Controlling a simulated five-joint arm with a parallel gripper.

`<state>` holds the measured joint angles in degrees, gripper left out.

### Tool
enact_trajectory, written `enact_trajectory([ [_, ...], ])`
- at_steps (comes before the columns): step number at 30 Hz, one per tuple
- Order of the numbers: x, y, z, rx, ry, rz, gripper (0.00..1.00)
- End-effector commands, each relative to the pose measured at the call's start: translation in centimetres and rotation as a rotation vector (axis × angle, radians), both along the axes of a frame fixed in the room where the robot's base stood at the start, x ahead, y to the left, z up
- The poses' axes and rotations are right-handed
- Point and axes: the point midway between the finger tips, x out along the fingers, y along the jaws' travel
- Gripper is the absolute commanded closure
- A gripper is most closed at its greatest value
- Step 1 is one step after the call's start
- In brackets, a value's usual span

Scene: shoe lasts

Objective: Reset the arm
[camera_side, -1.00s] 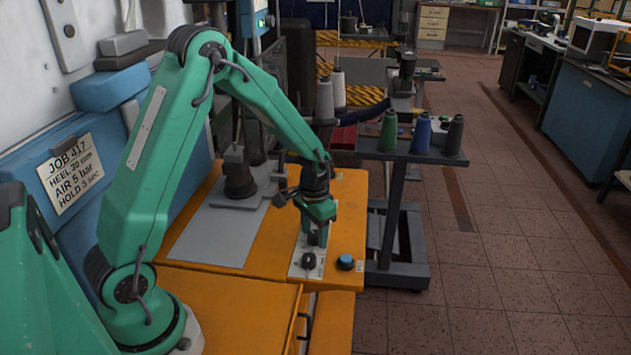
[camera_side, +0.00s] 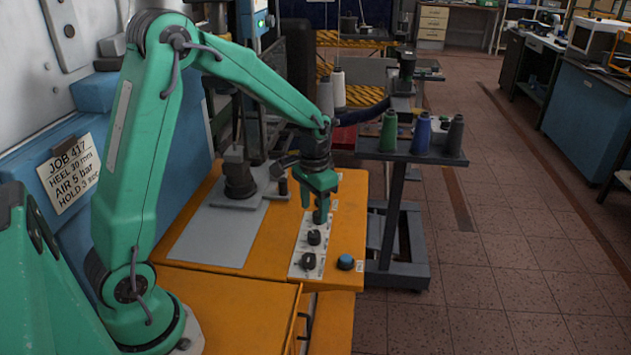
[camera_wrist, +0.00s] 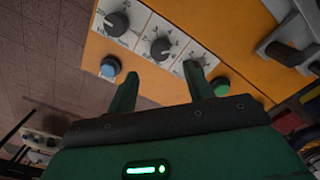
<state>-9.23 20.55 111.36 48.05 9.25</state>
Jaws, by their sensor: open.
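My green gripper (camera_side: 319,204) points down over the far end of a pale control strip (camera_side: 296,269) on the orange bench top. It is open and empty. In the wrist view its two fingers (camera_wrist: 161,77) stand apart, with the strip beyond them. The strip carries black knobs: a near one (camera_side: 308,260), a middle one (camera_side: 314,237) and a far one (camera_side: 319,216) close below the fingers. In the wrist view one knob (camera_wrist: 160,47) lies between the fingers in the picture, and another (camera_wrist: 116,22) is further left. I cannot tell whether a finger touches the far knob.
A blue button (camera_side: 345,262) sits right of the strip. A grey plate (camera_side: 217,232) with a dark machine part (camera_side: 239,180) lies left. A dark stand (camera_side: 412,147) with thread cones is behind right. The tiled floor at right is clear.

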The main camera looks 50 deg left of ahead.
Motion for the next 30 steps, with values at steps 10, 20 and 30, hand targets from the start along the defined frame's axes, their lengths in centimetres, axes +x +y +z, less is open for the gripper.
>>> enact_trajectory([
  [10, -0.1, -0.1, 0.2, 0.001, -0.003, 0.0, 0.48],
  [20, -1.6, -1.1, 3.8, 0.009, -0.063, -0.001, 0.48],
  [30, -5.6, -3.0, 9.3, 0.018, -0.174, -0.001, 0.48],
])
